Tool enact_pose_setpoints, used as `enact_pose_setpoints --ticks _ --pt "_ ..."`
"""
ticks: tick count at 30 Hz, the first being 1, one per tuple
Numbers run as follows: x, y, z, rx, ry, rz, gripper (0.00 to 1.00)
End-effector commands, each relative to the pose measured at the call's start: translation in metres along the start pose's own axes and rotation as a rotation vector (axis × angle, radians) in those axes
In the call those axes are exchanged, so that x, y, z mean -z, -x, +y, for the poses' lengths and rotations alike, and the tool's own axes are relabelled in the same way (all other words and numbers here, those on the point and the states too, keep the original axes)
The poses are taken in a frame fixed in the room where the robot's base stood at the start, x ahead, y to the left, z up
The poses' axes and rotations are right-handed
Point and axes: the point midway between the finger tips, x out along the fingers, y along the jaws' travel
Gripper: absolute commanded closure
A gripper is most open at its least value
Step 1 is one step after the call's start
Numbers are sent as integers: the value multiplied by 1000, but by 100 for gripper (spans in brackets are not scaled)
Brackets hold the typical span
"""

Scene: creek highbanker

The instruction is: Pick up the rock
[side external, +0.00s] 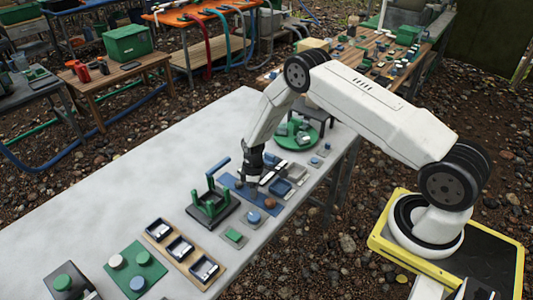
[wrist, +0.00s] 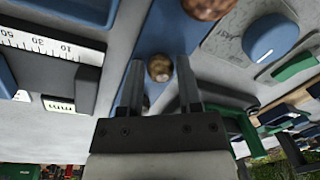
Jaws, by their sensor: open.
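A small brown rock (wrist: 160,68) shows between my fingertips in the wrist view, over a blue mat (wrist: 168,35). A second, larger brown rock (wrist: 207,8) is cut off by the top edge of that view. In the side view a brown rock (side external: 270,203) lies on the blue mat, near its front right edge. My gripper (wrist: 159,66) is open, with one finger on each side of the small rock; I cannot tell whether they touch it. In the side view my gripper (side external: 249,181) points down low over the mat, and its fingertips are hard to make out.
A green stand with a blue handle (side external: 210,202) is left of the mat. A scale with numbers (wrist: 50,42) is close on the left in the wrist view. A plate with a blue knob (wrist: 270,38) is on the right. The left table top (side external: 120,195) is clear.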

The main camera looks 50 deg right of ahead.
Motion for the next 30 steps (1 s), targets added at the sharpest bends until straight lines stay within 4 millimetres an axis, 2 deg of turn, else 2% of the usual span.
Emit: enact_pose_setpoints --ticks 13,14,15,18,30 --pt "0 0 0 0 0 0 56" --pt "0 0 0 0 0 0 60" --pt "0 0 0 0 0 0 72" --pt "0 0 0 0 0 0 100" --pt "0 2 0 -1 0 1 100"
